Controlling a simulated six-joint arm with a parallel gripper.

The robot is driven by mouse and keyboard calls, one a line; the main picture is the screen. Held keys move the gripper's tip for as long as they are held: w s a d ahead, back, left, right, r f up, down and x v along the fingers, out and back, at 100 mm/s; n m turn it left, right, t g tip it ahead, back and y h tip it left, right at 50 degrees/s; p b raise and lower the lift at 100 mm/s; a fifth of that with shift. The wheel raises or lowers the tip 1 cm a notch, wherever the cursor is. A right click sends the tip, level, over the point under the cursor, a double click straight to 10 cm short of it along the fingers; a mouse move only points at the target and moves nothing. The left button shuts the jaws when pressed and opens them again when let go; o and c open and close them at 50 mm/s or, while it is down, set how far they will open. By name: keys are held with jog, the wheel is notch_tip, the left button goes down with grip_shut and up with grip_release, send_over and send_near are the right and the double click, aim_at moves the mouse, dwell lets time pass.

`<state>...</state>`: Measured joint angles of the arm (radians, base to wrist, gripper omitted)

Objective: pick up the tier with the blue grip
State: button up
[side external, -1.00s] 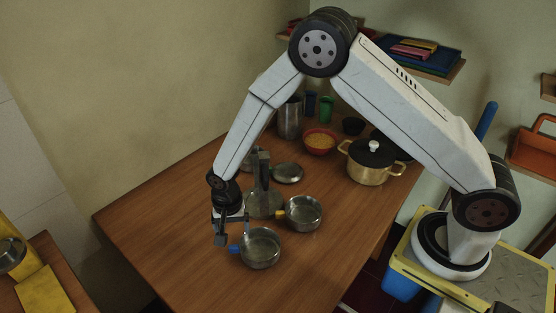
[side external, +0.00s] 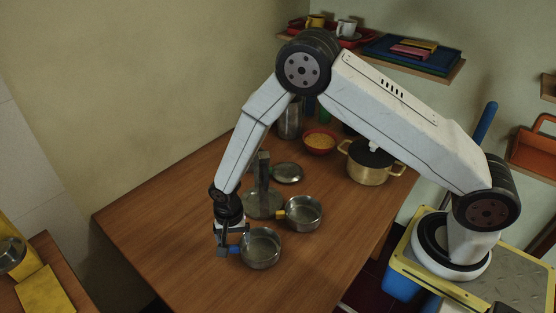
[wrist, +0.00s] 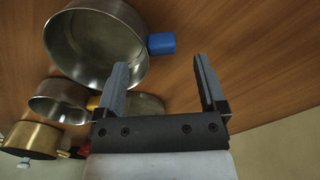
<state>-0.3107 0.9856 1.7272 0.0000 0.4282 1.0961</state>
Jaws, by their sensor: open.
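The tier with the blue grip (side external: 261,248) is a round metal pan sitting on the wooden table, its blue grip (side external: 235,249) pointing left. In the wrist view the pan (wrist: 95,45) is at the upper left, with its blue grip (wrist: 161,43) pointing right. My gripper (wrist: 161,62) is open and empty. The blue grip shows just beyond the fingertips, roughly in line with the gap between them. In the side view my gripper (side external: 224,249) is low over the table at the left end of the grip. I cannot tell whether they touch.
A second tier with a yellow grip (side external: 304,213) sits behind and to the right. A metal stand (side external: 263,172) rises behind my gripper. A lid (side external: 288,173), red bowl (side external: 319,143) and gold pot (side external: 368,169) stand farther back. The table's left front is clear.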

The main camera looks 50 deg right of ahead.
aim_at(234, 246)
jog(key=shift+f, duration=1.9)
grip_shut()
